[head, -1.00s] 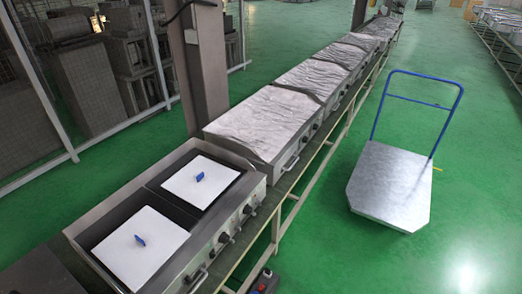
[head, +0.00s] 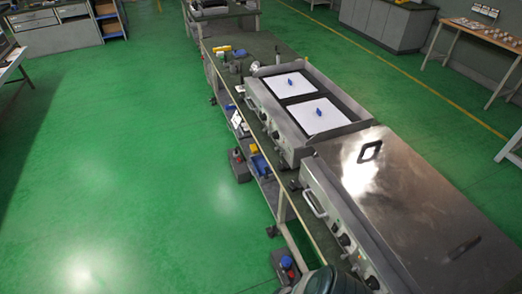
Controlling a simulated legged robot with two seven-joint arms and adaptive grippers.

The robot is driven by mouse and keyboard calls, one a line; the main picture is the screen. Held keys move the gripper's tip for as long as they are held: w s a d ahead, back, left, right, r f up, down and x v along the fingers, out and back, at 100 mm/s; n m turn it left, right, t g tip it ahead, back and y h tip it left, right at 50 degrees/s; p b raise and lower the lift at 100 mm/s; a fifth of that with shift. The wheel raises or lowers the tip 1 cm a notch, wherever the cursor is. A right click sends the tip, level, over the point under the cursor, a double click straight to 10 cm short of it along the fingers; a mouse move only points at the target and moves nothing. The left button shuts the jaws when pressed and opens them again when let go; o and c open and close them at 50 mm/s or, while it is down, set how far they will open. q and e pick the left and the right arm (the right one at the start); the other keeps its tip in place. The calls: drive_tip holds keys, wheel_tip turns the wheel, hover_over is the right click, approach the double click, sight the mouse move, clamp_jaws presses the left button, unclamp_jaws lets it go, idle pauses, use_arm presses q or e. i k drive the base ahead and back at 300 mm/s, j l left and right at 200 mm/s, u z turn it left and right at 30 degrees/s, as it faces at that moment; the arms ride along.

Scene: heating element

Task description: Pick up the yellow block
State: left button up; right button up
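A small yellow item (head: 240,53) lies on the dark top of the long workbench (head: 268,42), beyond the heating unit. Another small yellow item (head: 254,149) shows on the bench's lower shelf. Both are too small to tell which is the yellow block. Neither of my grippers is in view.
The open heating unit (head: 300,141) holds two white plates with blue knobs. A closed steel-lidded unit (head: 415,190) stands nearer on the same bench. Green floor (head: 130,170) is clear to the left. Grey cabinets (head: 388,35) and a wooden table (head: 480,35) stand at the back right.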

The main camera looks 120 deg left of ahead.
sight(253, 148)
drive_tip(key=u, duration=4)
